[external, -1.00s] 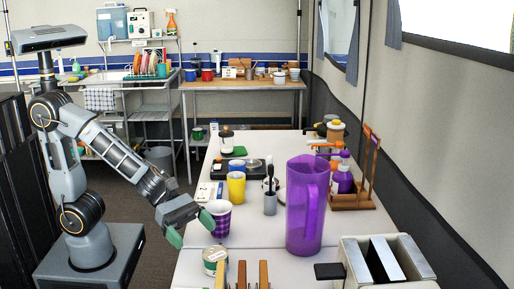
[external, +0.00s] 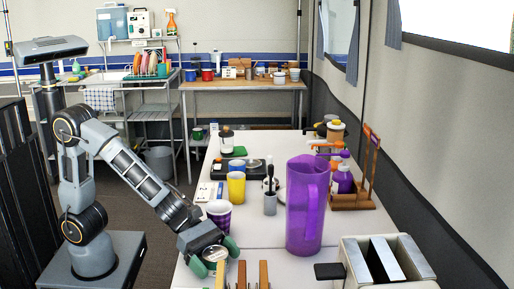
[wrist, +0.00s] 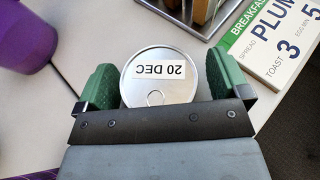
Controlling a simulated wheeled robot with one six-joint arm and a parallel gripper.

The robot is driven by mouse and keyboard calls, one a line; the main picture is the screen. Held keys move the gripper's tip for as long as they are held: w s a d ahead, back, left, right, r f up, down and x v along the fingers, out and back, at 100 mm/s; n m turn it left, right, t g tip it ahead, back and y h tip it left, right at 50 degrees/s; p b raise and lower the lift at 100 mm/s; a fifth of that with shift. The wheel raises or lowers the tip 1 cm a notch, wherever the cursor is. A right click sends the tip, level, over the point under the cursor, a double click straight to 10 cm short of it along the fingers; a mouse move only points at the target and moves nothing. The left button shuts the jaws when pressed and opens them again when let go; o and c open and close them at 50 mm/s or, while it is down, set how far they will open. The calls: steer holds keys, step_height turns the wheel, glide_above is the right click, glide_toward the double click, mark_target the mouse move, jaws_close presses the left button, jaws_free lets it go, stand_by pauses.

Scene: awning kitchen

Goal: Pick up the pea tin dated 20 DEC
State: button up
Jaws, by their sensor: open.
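A tin (wrist: 158,91) with a silver lid, a ring pull and a white label reading "20 DEC" stands on the white table in the wrist view. The label appears upside down there. My gripper (wrist: 160,88) is open, with one green finger on each side of the tin. I cannot tell whether either finger touches it. In the external view my gripper (external: 214,256) is low at the table's near left edge, around the tin (external: 214,252), which it partly hides. The tin's side is not visible in the wrist view.
A purple jug (external: 307,210) stands right of the gripper. A purple checked cup (external: 219,213) stands just behind it. A wooden-handled rack (wrist: 205,12) and a breakfast card (wrist: 275,40) lie close to the tin. A toaster (external: 385,262) is at the near right.

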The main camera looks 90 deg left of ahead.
steer(key=shift+c, duration=0.2)
steer(key=c, duration=1)
